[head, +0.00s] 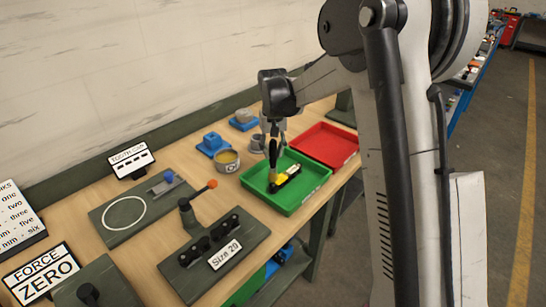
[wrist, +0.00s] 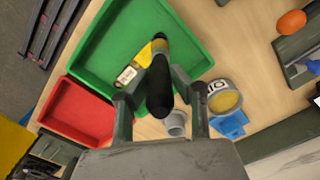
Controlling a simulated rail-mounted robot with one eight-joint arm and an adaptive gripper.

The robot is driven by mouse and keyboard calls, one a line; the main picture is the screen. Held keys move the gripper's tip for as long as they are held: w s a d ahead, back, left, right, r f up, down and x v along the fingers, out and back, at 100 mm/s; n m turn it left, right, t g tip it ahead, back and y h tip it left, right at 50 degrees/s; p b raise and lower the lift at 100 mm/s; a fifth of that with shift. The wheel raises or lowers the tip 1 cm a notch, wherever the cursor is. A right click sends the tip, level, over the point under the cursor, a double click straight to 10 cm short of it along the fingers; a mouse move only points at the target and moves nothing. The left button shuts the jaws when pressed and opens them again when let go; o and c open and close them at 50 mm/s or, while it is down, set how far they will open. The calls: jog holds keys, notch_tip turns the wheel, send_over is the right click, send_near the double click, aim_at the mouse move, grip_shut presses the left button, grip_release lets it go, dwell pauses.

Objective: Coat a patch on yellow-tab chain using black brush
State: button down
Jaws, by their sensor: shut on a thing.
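My gripper (head: 273,135) is shut on the black brush (wrist: 160,92), whose black handle stands between the fingers in the wrist view. In the head view the brush (head: 273,153) points down into the green tray (head: 312,192). The yellow-tab chain (head: 288,177) lies in that tray, a dark piece with a yellow tab and a pale label. In the wrist view its yellow tab (wrist: 146,54) and label (wrist: 126,76) show beside the brush, which hides part of it. The brush's lower end is at or just above the chain; I cannot tell whether they touch.
A red tray (head: 325,145) stands behind the green one and looks empty. An open can with yellow contents (head: 227,160), a grey cup (head: 257,143) and blue blocks (head: 213,144) stand nearby. A post with an orange knob (head: 212,184) rises left of the green tray.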

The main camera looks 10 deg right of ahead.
aim_at(273, 140)
jog(key=shift+r+p, duration=1)
jog(key=shift+r, duration=1.75)
